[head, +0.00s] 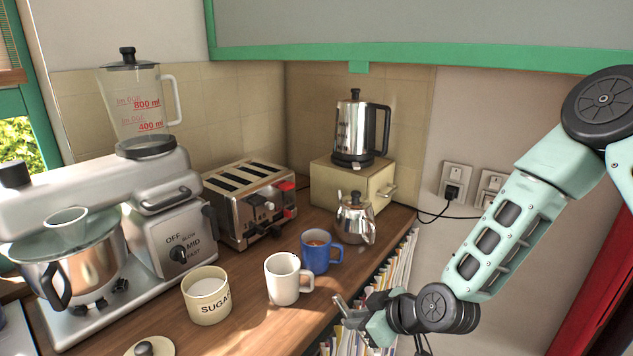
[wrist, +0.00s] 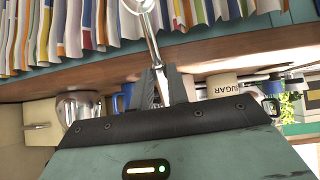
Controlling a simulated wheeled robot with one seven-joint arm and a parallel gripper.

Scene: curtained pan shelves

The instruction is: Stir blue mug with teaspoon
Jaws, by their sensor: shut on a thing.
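The blue mug (head: 316,252) stands upright on the wooden counter and holds a brown liquid. It also shows, partly hidden behind my fingers, in the wrist view (wrist: 128,90). My gripper (head: 352,312) is by the counter's front edge, apart from the blue mug and to its lower right in the head view. In the wrist view my gripper (wrist: 162,88) is shut on the handle of a silver teaspoon (wrist: 151,38). The spoon's bowl end is at the top of that picture, cut off by the frame. In the head view the spoon is small and hard to make out.
A white mug (head: 284,279) stands just left of the blue mug, with the sugar pot (head: 207,295) farther left. A metal teapot (head: 355,218) stands behind the blue mug. A toaster (head: 248,203) and mixer (head: 160,225) stand left. Books (head: 397,270) line the shelf below the counter.

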